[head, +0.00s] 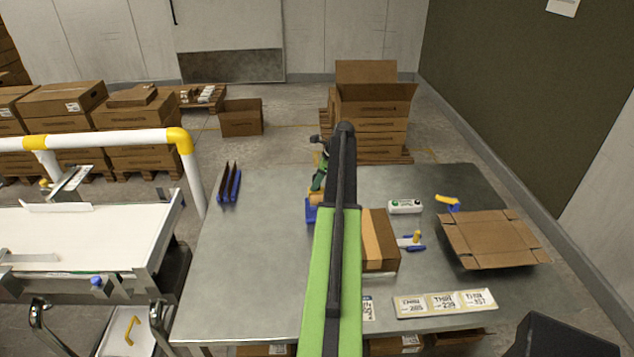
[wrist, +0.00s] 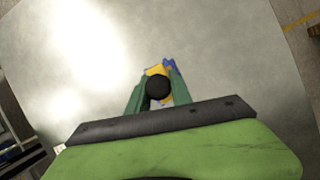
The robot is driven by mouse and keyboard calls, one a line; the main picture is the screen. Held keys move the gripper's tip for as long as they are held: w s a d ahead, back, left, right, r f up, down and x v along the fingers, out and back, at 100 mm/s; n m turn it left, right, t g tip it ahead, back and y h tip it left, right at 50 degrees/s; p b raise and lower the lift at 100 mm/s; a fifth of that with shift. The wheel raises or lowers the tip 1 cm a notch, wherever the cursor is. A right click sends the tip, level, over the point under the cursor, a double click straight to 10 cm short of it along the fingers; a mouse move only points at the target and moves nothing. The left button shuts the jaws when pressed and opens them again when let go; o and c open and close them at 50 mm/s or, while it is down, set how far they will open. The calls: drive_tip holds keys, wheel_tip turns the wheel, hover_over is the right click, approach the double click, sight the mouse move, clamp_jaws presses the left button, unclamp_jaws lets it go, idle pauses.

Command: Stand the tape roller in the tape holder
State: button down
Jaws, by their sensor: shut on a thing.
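My gripper (head: 319,178) has green fingers and is shut on the tape roller, left of my arm in the head view. The roller's tan-orange lower part (head: 317,196) shows below the fingers. In the wrist view its dark round end (wrist: 158,87) lies between the fingers (wrist: 159,96), with a yellow part beyond it. A blue piece, seemingly the tape holder (head: 312,214), is directly under the roller on the metal table. Blue also shows past the yellow in the wrist view (wrist: 158,63). My arm and fingers hide much of both. I cannot tell whether the roller is seated or just above.
On the table (head: 255,260) are dark-blue upright pieces (head: 229,184), a brown box (head: 382,240), a button box (head: 405,206), a blue-and-yellow tool (head: 413,241), flattened cardboard (head: 490,238) and label cards (head: 444,303). The white belt (head: 80,235) is left.

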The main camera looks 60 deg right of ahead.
drive_tip(key=shift+f+b, duration=2.45)
drive_tip(key=shift+f, duration=0.35)
drive_tip(key=c, duration=1.1)
unclamp_jaws()
drive_tip(key=shift+r, duration=0.1)
drive_tip(key=p+v, duration=1.6)
drive_tip(key=v, duration=0.1)
drive_tip(key=shift+r, duration=0.2)
